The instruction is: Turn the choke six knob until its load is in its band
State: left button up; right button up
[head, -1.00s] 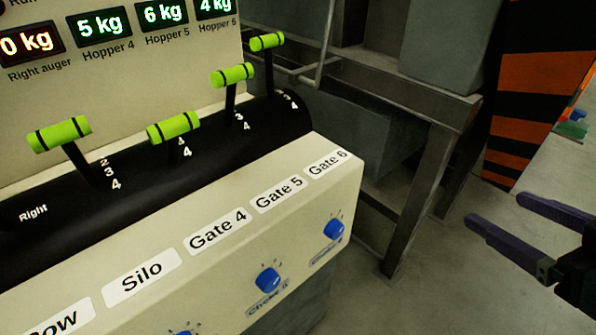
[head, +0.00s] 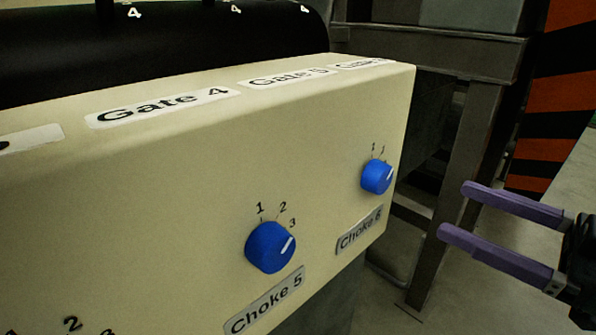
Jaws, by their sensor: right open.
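The choke six knob (head: 376,177) is blue and round, on the front face of the cream control panel (head: 160,215), near its right end. Its white pointer mark points to the upper right. Marks 1 and 2 show above it; any further marks are hard to read. The label Choke 6 (head: 359,231) is below it. My right gripper (head: 455,211) has purple fingers, is open and empty, and is to the right of the knob, apart from it. The load displays are out of view. My left gripper is not in view.
The blue choke five knob (head: 270,247) is to the left, with marks 1 to 3 and the label Choke 5 (head: 265,302) below. Gate labels run along the panel's top. A grey metal frame (head: 470,150) stands behind the panel's right end. Open floor shows at lower right.

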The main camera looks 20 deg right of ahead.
aim_at(386, 180)
jog(key=b+x, duration=0.2)
jog(key=x, duration=0.7)
grip_shut()
dwell(0.5)
